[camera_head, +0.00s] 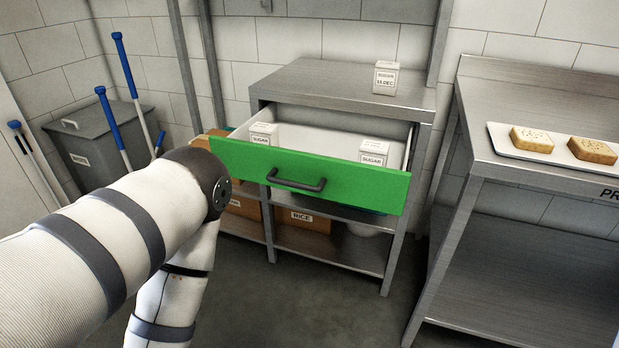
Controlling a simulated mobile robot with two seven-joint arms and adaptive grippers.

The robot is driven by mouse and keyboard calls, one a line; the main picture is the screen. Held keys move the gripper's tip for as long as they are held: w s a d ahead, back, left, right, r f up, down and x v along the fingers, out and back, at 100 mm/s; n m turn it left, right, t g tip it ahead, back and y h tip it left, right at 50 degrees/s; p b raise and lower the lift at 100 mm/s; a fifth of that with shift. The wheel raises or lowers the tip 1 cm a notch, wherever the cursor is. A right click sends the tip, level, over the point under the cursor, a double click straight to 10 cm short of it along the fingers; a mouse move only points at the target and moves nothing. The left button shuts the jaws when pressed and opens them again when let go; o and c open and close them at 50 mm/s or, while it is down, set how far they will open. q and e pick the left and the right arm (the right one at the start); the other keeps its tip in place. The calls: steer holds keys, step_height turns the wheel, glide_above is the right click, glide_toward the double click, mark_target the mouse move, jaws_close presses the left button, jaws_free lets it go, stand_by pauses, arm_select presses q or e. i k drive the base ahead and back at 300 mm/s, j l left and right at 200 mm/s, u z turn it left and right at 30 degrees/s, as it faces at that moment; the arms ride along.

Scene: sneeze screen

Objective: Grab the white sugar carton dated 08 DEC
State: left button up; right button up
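A white sugar carton (386,78) stands on the steel cabinet top; its label reads SUGAR and what looks like 15 DEC. The green-fronted drawer (340,184) below is pulled open. Inside it stand a white sugar carton (263,135) at the left and another white sugar carton (373,153) at the right. Their SUGAR labels show, but the drawer front hides their lower parts, and I cannot read a date on either. My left arm comes in from the left and bends down out of the bottom edge. Neither gripper is in view.
The drawer has a dark handle (297,183). Brown boxes, one a rice box (303,219), sit on the shelves below. At the right, a steel table (540,85) holds a tray (509,151) with bread slices. A grey bin (95,148) and blue-ended poles stand left. Floor before the cabinet is clear.

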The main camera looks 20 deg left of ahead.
mark_target(260, 133)
steer(key=i+u, duration=0.45)
steer(key=i, duration=0.4)
